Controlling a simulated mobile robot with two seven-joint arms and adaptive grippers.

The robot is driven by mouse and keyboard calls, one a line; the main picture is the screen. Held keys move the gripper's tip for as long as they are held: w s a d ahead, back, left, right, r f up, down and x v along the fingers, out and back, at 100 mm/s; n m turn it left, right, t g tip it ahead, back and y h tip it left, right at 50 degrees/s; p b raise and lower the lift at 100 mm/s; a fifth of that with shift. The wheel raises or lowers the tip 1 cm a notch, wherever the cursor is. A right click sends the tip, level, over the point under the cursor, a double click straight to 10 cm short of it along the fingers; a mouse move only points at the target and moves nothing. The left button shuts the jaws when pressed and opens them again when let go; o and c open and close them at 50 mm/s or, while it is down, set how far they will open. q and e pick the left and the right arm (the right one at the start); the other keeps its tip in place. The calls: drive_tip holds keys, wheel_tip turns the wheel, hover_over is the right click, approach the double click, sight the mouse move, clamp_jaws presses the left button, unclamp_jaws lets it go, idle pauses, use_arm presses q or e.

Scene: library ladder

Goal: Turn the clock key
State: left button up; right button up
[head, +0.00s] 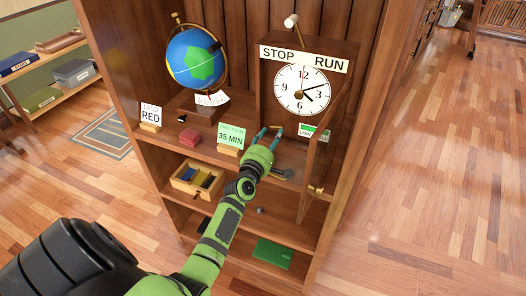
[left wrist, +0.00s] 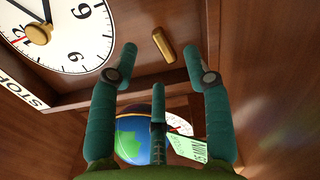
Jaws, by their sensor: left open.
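The clock (head: 302,90) stands in the cabinet with its white dial facing out, under a STOP/RUN label. My left gripper (head: 271,132) is open and empty in front of the clock's lower part. In the left wrist view, a short brass bar (left wrist: 163,44), which looks like the clock key, sits on the wooden front beside the dial (left wrist: 62,35). It lies beyond and between the fingertips of my left gripper (left wrist: 165,64), apart from both. I cannot make out this bar in the head view. My right gripper is not in view.
A hinged door (head: 322,150) with a brass knob stands open right of the arm. A wooden tray (head: 184,186) and a green book (head: 272,253) lie on shelves below.

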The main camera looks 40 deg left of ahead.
use_arm(q)
drive_tip(key=v, duration=0.8)
